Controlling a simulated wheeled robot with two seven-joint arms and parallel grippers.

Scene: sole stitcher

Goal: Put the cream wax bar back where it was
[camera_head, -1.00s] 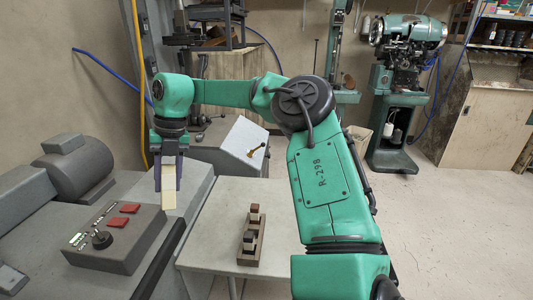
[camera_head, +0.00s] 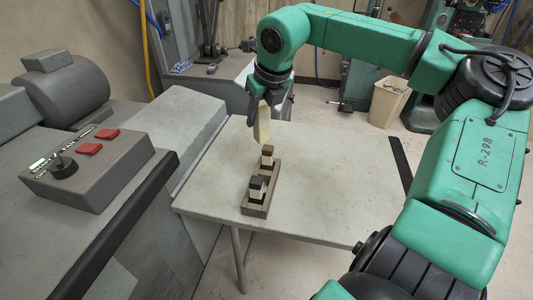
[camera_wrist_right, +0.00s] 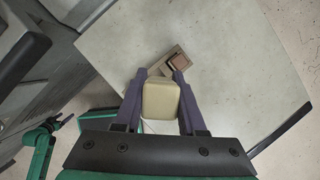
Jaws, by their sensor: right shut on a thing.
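The cream wax bar (camera_head: 262,124) hangs upright in my right gripper (camera_head: 262,98), which is shut on it above the table. The bar also shows in the right wrist view (camera_wrist_right: 160,98) between the two fingers. Below it stands a brown wooden rack (camera_head: 259,209). The rack holds a red-brown block (camera_head: 267,150) at its far end and a dark block (camera_head: 258,182) near its front, with pale parts showing under them. The bar is above and just beyond the rack's far end in the head view. In the wrist view, the bar and fingers hide part of the rack.
The rack stands on a grey table (camera_head: 330,190) with free room to its right. A grey control box (camera_head: 92,172) with red buttons and a knob sits on the machine at left. A dark edge bar (camera_head: 115,230) runs beside it.

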